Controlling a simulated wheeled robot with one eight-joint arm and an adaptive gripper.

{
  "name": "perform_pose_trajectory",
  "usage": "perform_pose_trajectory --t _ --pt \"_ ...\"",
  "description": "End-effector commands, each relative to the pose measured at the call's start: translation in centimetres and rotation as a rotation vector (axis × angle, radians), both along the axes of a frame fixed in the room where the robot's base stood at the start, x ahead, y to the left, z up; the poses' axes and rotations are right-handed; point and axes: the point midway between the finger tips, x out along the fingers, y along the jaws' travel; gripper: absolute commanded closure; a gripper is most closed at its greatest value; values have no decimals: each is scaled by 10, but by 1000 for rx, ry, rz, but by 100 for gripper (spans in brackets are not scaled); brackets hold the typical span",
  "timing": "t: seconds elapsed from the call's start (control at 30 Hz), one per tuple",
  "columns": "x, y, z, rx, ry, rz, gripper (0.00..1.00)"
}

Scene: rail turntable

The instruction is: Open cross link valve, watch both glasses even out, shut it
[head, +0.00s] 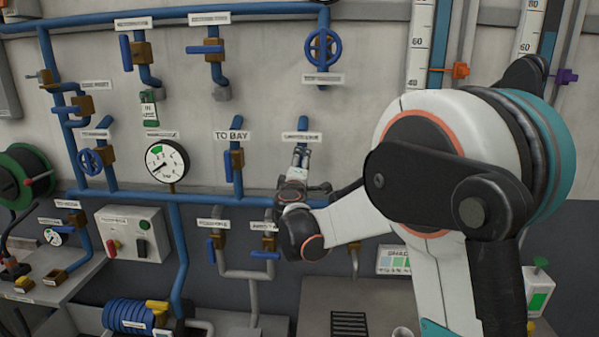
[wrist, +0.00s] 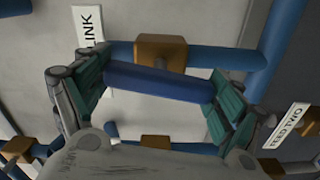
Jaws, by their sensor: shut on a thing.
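The cross link valve has a brass body (wrist: 160,52) on a blue pipe and a blue lever (wrist: 158,82). In the wrist view the lever lies roughly along the pipe. My gripper (wrist: 160,88) is shut on the lever, with teal pads at its two ends. A white label ending in "LINK" (wrist: 88,27) is beside the valve. In the head view my gripper (head: 300,188) is at the wall pipes and hides most of the valve. Two gauge glasses, left (head: 438,45) and right (head: 547,45), stand at the upper right.
A "TO BAY" valve (head: 237,158) is just left of my gripper, with lower levers (head: 264,255) below. A "FEED TWO" label (wrist: 290,127) is on the right in the wrist view.

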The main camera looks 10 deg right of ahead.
Motion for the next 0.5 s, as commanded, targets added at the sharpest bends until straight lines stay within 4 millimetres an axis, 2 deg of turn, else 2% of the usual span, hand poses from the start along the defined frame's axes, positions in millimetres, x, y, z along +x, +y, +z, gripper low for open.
perform_pose_trajectory --t 0.43,0.47,0.5 --pt "0 1 0 -7 2 1 38" --pt "0 1 0 -7 2 1 7" --pt "0 1 0 -7 2 1 0"
